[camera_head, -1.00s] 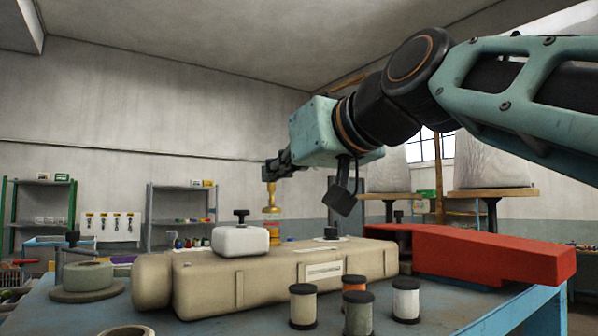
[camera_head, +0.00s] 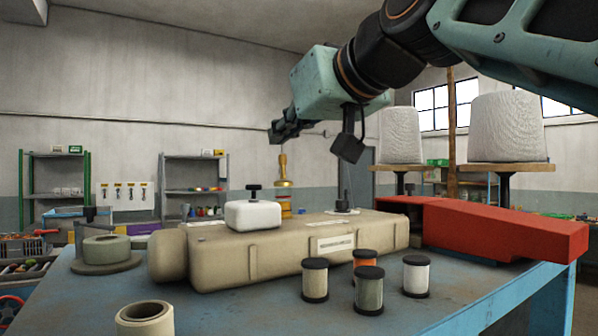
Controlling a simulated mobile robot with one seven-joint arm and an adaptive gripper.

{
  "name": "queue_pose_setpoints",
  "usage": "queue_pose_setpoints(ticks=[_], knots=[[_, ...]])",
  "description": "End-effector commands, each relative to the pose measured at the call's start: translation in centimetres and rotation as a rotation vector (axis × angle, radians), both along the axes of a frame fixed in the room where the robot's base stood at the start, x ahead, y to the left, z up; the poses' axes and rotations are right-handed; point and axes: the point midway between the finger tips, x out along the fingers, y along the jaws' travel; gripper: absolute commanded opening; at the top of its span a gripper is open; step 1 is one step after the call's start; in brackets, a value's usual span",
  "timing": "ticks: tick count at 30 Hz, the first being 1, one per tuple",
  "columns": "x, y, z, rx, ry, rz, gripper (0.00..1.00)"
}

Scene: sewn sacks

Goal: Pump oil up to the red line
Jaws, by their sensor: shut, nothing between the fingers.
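A brass oiler (camera_head: 284,183) with a slim upright handle stands behind the beige machine body, its lower part partly hidden by it. My gripper (camera_head: 276,135) is dark and shut, with nothing in it. In the picture it is just above and slightly left of the oiler's handle top, with a small gap between them. I cannot tell its depth relative to the oiler. The beige machine body (camera_head: 285,252) lies along the blue table and carries a white block (camera_head: 253,214) with a black knob.
Several thread spools (camera_head: 369,290) stand at the table's front. A red housing (camera_head: 500,228) lies at the right of the machine body. A round grey-green part (camera_head: 107,250) is at the left, and a cream ring (camera_head: 145,318) is at the front edge. Large white cones (camera_head: 508,128) stand behind.

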Motion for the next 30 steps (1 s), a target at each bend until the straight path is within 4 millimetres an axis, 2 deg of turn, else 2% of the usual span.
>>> queue_pose_setpoints(ticks=[4,8,19,24,30], knots=[[0.5,0.4,-0.1,-0.001,0.001,0.0,0.0],[1.9,1.4,-0.6,-0.002,0.003,0.001,0.0],[8.1,6.1,-2.5,-0.003,0.003,0.001,0.0],[7.8,5.6,-4.8,0.001,0.001,0.001,0.0],[7.9,5.6,-6.2,0.001,0.001,0.0,0.0]])
